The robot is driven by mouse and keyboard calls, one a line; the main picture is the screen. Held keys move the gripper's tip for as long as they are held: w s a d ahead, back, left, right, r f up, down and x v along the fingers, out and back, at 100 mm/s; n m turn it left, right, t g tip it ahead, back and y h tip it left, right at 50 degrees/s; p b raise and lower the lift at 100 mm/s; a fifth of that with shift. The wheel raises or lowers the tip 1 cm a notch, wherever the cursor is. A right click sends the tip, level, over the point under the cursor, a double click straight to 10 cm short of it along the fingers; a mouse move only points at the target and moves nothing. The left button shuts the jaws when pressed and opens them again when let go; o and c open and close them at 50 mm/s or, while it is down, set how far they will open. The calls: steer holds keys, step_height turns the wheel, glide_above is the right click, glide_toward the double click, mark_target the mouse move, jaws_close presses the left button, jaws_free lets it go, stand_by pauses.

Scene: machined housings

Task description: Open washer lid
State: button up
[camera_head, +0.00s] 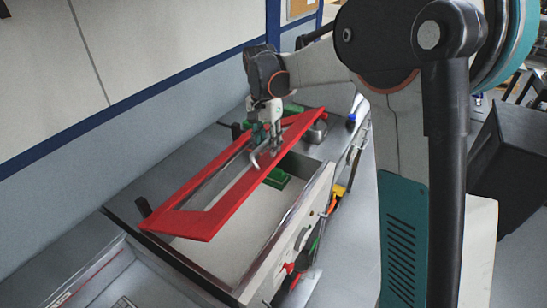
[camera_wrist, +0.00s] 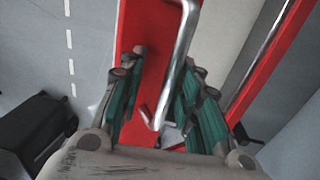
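The washer lid (camera_head: 195,222) is a red frame with a clear-looking middle. It sits tilted over the washer's pale open basin (camera_head: 240,255), its right side raised off the rim, so the inside shows below it. A bent metal handle (camera_head: 276,152) is on the lid's right bar; it also shows in the wrist view (camera_wrist: 181,55). My gripper (camera_head: 262,140) is at this handle. In the wrist view my gripper's green-padded fingers (camera_wrist: 163,85) stand apart on either side of the handle, with a gap visible. Contact with the handle is unclear.
A green part (camera_head: 277,179) is inside the basin below the lid. A grey wall (camera_head: 160,130) rises close behind the washer. Round metal and blue items (camera_head: 351,120) sit past the basin's far end. A black box (camera_head: 510,165) stands at the right.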

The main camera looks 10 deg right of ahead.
steer(key=shift+s+d+f+b, duration=0.25)
steer(key=shift+s+d+f, duration=0.15)
steer(key=shift+f, duration=0.25)
steer(key=shift+s+d+f+b, duration=0.25)
steer(key=shift+s+d+f, duration=0.1)
steer(key=shift+f, duration=0.3)
